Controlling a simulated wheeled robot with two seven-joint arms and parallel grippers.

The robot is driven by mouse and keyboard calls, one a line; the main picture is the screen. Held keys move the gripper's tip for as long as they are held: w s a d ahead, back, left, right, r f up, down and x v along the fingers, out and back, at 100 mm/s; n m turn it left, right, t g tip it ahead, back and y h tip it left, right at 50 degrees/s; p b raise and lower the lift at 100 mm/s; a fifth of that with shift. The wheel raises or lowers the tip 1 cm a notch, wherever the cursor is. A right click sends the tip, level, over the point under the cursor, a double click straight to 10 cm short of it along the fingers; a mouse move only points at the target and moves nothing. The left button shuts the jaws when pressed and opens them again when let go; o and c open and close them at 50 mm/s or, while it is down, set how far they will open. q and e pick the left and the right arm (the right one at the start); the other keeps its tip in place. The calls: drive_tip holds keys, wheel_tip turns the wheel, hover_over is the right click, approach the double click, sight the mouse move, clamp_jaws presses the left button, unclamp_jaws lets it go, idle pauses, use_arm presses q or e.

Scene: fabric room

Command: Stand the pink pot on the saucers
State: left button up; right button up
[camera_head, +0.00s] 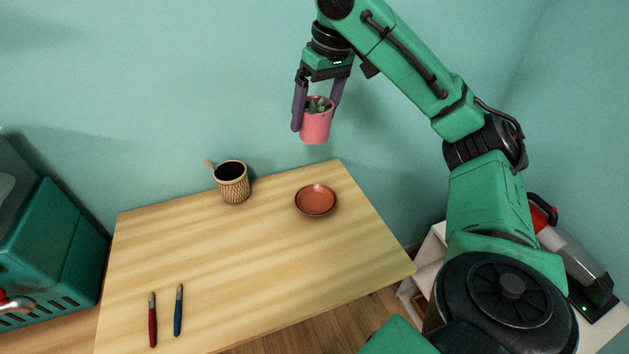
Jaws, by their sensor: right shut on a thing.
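My right gripper (318,108) is shut on the pink pot (316,129), which has a green plant in it. It holds the pot upright in the air, beyond the back edge of the table in the picture and above the saucers. The saucers (316,201) are reddish brown and round and sit at the back right of the wooden table; they look stacked, with nothing on them. The pot is apart from them. My left gripper is not in view.
The table's middle is clear.

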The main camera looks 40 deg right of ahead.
drive_tip(key=s+b+x, duration=0.1)
drive_tip(key=b+x, duration=0.2)
drive_tip(key=x, duration=0.3)
drive_tip(key=s+d+b+x, duration=0.1)
drive_tip(key=s+b+x, duration=0.1)
drive_tip(key=b+x, duration=0.2)
drive_tip(key=s+f+b+x, duration=0.1)
drive_tip(key=b+x, duration=0.2)
drive_tip(key=x, duration=0.5)
drive_tip(key=shift+d+f+b, duration=0.1)
drive_tip(key=shift+f+b, duration=0.2)
drive_tip(key=shift+f, duration=0.1)
drive_tip(key=o, duration=1.5)
drive_tip(key=shift+r, duration=0.1)
drive_tip(key=p+v, duration=0.2)
drive_tip(key=v, duration=0.4)
drive_tip(key=p+v, duration=0.3)
drive_tip(key=v, duration=0.3)
drive_tip(key=shift+s, duration=0.2)
